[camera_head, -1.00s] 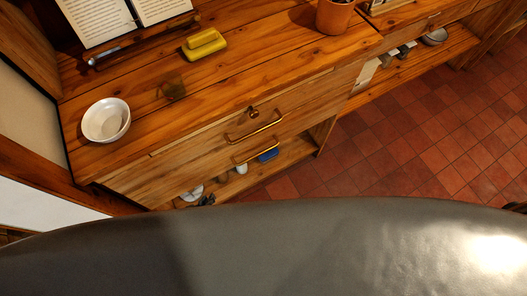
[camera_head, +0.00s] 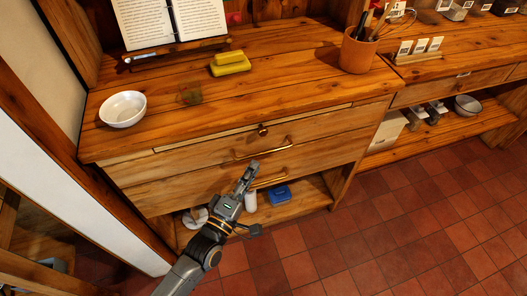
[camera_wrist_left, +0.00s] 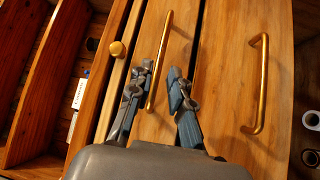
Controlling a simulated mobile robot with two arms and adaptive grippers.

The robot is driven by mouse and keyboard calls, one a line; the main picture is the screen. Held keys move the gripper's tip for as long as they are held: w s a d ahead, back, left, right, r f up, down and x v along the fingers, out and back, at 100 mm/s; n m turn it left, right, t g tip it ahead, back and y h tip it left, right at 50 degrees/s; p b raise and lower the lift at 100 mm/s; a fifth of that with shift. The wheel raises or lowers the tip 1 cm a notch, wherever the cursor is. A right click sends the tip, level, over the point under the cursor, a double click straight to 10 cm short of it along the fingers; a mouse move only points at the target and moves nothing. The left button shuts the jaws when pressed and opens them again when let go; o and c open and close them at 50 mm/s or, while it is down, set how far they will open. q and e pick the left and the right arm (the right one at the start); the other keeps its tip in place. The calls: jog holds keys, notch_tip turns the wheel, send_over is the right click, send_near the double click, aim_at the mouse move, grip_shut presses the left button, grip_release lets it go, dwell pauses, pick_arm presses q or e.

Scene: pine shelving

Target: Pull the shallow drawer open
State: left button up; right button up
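The shallow drawer (camera_head: 215,152) is the upper, narrower wooden front of the cabinet and looks closed. Its brass bar handle (camera_head: 263,150) also shows in the left wrist view (camera_wrist_left: 166,45). My left gripper (camera_head: 251,166) is open and empty, just in front of the drawer fronts by the left end of this handle. In the left wrist view its two fingers (camera_wrist_left: 160,72) appear on either side of the handle; I cannot tell whether they touch it. My right gripper is not in view.
A deeper drawer (camera_head: 180,186) with its own brass handle (camera_wrist_left: 263,85) lies below. A round knob (camera_head: 262,130) sits on a thin strip above. The countertop holds a white bowl (camera_head: 123,109), yellow block (camera_head: 230,64) and utensil pot (camera_head: 358,53). The tiled floor (camera_head: 390,240) is clear at right.

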aim_at(263, 153)
pick_arm(q)
jog(key=x, duration=0.7)
jog(key=shift+d, duration=0.1)
grip_shut()
